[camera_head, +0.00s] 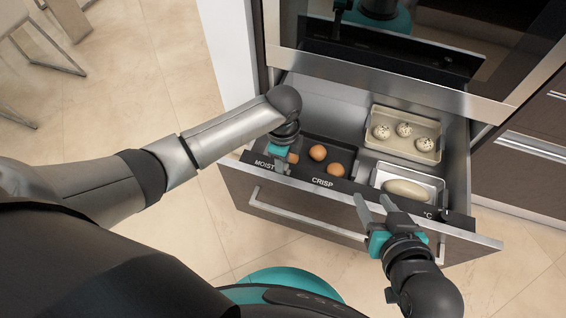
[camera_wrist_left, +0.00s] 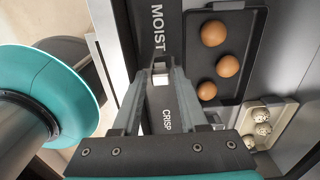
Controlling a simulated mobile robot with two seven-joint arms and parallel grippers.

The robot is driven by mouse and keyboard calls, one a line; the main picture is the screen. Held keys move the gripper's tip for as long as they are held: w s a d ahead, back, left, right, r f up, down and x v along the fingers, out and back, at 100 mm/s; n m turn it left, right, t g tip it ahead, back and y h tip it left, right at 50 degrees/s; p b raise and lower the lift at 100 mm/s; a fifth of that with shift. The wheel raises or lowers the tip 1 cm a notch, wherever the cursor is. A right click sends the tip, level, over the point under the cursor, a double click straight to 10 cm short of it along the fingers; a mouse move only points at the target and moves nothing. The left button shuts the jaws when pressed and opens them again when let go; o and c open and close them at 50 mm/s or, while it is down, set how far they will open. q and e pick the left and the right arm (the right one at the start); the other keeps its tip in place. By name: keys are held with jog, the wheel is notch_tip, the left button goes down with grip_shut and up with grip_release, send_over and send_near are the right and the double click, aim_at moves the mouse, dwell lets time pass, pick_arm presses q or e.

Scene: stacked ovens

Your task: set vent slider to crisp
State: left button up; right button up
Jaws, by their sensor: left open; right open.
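The vent slider strip is the dark front rim of the open drawer, with the labels MOIST (camera_head: 264,163) and CRISP (camera_head: 322,182). In the left wrist view, a small pale slider knob (camera_wrist_left: 160,70) shows between the MOIST (camera_wrist_left: 157,30) and CRISP (camera_wrist_left: 166,122) labels, nearer MOIST. My left gripper (camera_head: 280,165) is open over the strip by MOIST, its fingertips (camera_wrist_left: 160,76) at the knob; whether they touch it I cannot tell. In the head view the knob is hidden by the gripper. My right gripper (camera_head: 375,206) is open and empty over the drawer front's right part.
The pulled-out drawer (camera_head: 310,85) holds brown eggs (camera_head: 318,152) on a dark tray, speckled eggs (camera_head: 404,129) in a beige tray (camera_head: 432,155), and a white tray (camera_head: 433,183) with a pale oblong item. The oven (camera_head: 390,72) stands above. A handle bar (camera_head: 300,218) runs along the drawer front.

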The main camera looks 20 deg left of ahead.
pick_arm(q)
jog(key=shift+f, duration=0.2)
jog(key=shift+c, duration=0.2)
grip_shut()
dwell(1.4)
